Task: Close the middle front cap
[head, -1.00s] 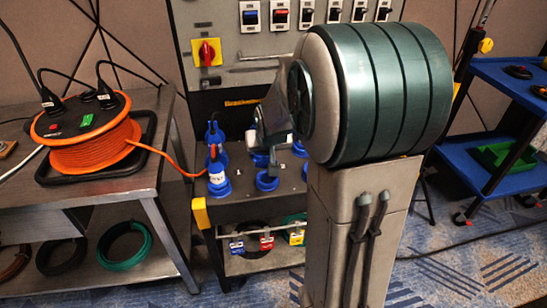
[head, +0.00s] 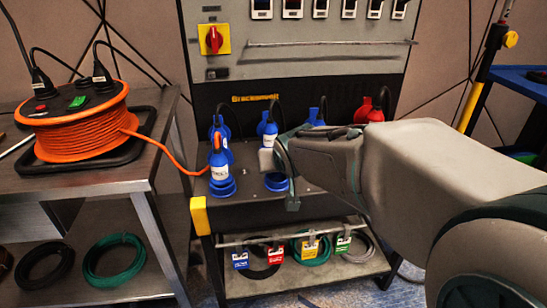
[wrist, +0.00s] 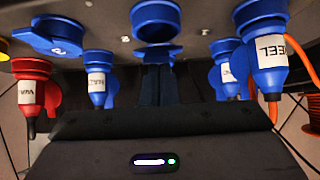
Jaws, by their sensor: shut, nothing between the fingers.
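The middle front socket (head: 276,183) is a blue ring on the dark top of the panel, partly covered by my gripper (head: 290,190) in the head view. In the wrist view the middle front socket (wrist: 155,22) looks like an open blue ring at the top centre. My gripper's fingers (wrist: 157,85) are shut and empty, just below that ring in the picture. I cannot tell whether they touch anything. A blue cap marked 2 (wrist: 48,35) covers the socket to the left in the wrist view.
The blue REEL plug (head: 221,165) stands in the front left socket; it also shows in the wrist view (wrist: 265,50). Blue plugs (head: 318,115) and a red plug (head: 375,108) stand behind. An orange cable reel (head: 85,125) sits on the left table.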

